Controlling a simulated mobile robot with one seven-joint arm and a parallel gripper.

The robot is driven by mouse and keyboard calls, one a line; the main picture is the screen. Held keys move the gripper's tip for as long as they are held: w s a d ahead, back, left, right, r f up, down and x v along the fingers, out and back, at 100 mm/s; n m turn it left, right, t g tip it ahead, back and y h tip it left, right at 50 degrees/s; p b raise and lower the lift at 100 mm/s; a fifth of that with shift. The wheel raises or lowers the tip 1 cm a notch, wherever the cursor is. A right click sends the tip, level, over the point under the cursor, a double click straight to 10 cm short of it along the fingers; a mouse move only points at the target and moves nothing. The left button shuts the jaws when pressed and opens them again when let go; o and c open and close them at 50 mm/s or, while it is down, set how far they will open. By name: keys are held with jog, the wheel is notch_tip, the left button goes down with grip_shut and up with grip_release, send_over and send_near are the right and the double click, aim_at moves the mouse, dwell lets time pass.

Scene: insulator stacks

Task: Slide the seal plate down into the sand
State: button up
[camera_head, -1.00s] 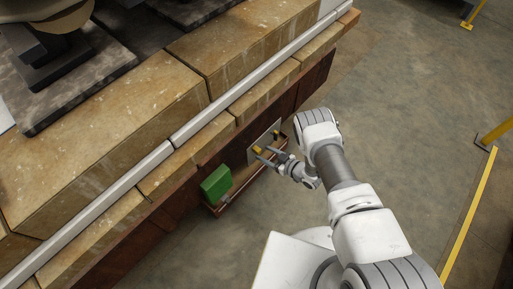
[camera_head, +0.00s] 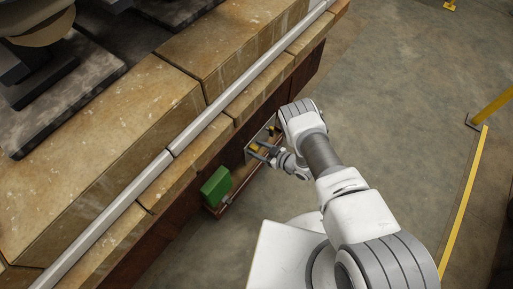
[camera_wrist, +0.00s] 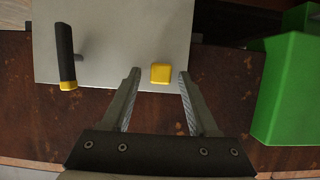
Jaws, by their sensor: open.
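The seal plate is a pale flat panel (camera_head: 258,137) on the rust-brown side below the stone ledge. It fills the top of the wrist view (camera_wrist: 115,30). A dark handle with a yellow end (camera_wrist: 66,58) stands out from its left part there. A yellow block (camera_wrist: 160,74) shows near the plate's lower edge. My gripper (camera_wrist: 160,76) is open, with this block between its fingertips in the picture. Touch cannot be told. In the head view my gripper (camera_head: 259,151) is at the plate, partly hiding it. Sand cannot be made out.
A green box (camera_head: 215,186) sits close by along the rusty side; it also shows at the right of the wrist view (camera_wrist: 289,90). The stone ledge with a grey rail (camera_head: 203,127) runs above. The floor at right is open, with a yellow post and floor stripe.

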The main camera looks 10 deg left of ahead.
grip_shut()
dwell(1.4)
